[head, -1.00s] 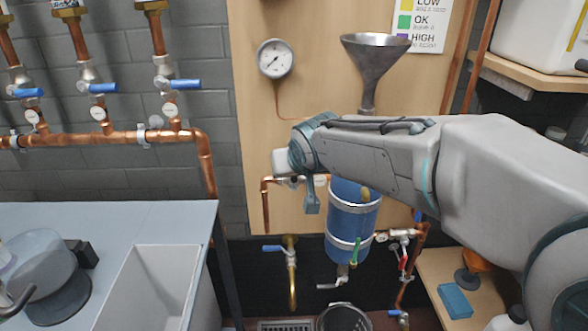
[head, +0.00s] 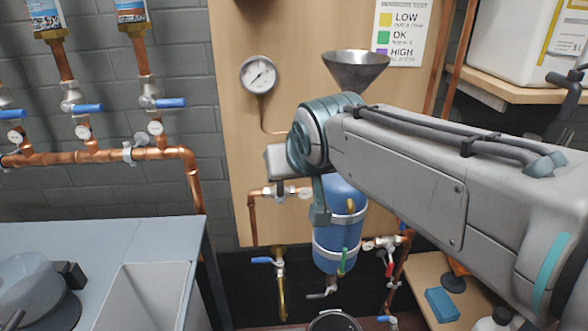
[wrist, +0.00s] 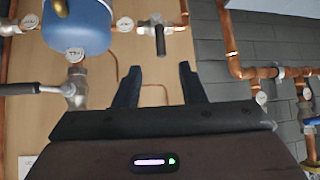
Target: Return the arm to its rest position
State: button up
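My arm (head: 400,170) reaches from the right edge of the head view leftward, in front of the wooden board (head: 235,150). Its wrist end hangs before the board, left of and above the blue tank (head: 340,237), and hides part of the tank and the funnel's spout. The fingers cannot be made out in the head view. In the wrist view my gripper (wrist: 160,82) has its two dark fingers apart, with nothing between them. The blue tank (wrist: 78,25) shows at the upper left there, apart from the fingers.
A metal funnel (head: 355,70) and a round gauge (head: 258,75) are on the board. Copper pipes (head: 100,156) with blue-handled valves run along the left wall. A bench with a sink (head: 145,290) stands at lower left. Shelves (head: 485,85) are at right.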

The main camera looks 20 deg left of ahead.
jog(key=shift+s+d+r, duration=0.25)
jog(key=shift+s+r, duration=0.15)
jog(key=s+d+m+g+h+p, duration=0.3)
jog(key=d+p, duration=0.6)
jog(key=d, duration=0.8)
jog(key=s+d+f+m+g+h+p, duration=0.1)
jog(key=s+d+m+h+p, duration=0.1)
jog(key=s+d+p, duration=0.5)
jog(key=s+d+m, duration=0.1)
jog(key=d, duration=0.4)
jog(key=shift+d+m+g, duration=0.15)
jog(key=shift+m+g, duration=0.15)
jog(key=shift+m, duration=0.1)
